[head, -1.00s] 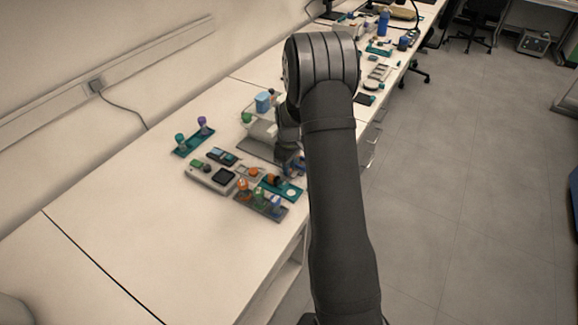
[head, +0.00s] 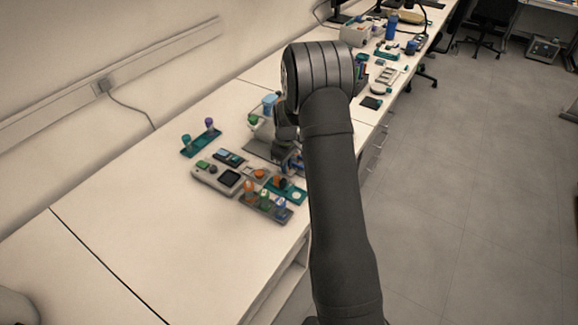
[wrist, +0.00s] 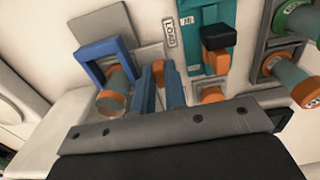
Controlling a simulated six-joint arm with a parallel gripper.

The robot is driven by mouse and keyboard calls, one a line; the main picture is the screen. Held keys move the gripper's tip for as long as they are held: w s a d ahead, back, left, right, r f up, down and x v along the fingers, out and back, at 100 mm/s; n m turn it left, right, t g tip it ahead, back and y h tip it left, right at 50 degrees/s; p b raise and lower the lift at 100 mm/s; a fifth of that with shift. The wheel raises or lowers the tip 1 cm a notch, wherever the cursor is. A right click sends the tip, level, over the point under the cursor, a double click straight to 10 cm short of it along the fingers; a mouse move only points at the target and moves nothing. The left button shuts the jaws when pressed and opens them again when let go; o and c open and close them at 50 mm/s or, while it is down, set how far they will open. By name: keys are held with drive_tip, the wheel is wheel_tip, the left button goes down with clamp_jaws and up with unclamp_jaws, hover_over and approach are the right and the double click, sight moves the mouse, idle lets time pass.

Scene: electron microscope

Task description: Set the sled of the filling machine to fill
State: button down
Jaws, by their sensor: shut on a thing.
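In the wrist view, my gripper (wrist: 160,88) has its two blue fingers close together around a narrow orange piece (wrist: 158,70). It looks like the sled's handle, but the fingers hide most of it. Left of it stands a blue square frame (wrist: 105,48) with an orange-ended cylinder (wrist: 116,88) at its opening. A plate reading LOAD (wrist: 170,33) lies just beyond the fingers. A second, small label (wrist: 187,19) on the teal base (wrist: 222,62) is too small to read surely. In the head view, my wrist hides most of the filling machine.
A black-topped knob (wrist: 215,37) stands on the teal base, right of the fingers. A rack (wrist: 268,52) with orange- and green-capped vials is further right. In the head view, a grey device with a dark screen (head: 229,178) and a teal rack (head: 201,143) stand left; the front-left bench is clear.

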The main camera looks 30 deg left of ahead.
drive_tip(key=c, duration=1.7)
unclamp_jaws()
drive_tip(key=shift+c, duration=0.2)
wheel_tip(320, 180, up, 18)
drive_tip(key=shift+f, duration=0.25)
drive_tip(key=d+f+y, duration=0.2)
drive_tip(key=d+y, duration=0.2)
drive_tip(key=d, duration=0.3)
drive_tip(key=x, duration=1.1)
drive_tip(key=a+x, duration=0.1)
drive_tip(key=x, duration=0.5)
drive_tip(key=shift+r, duration=0.25)
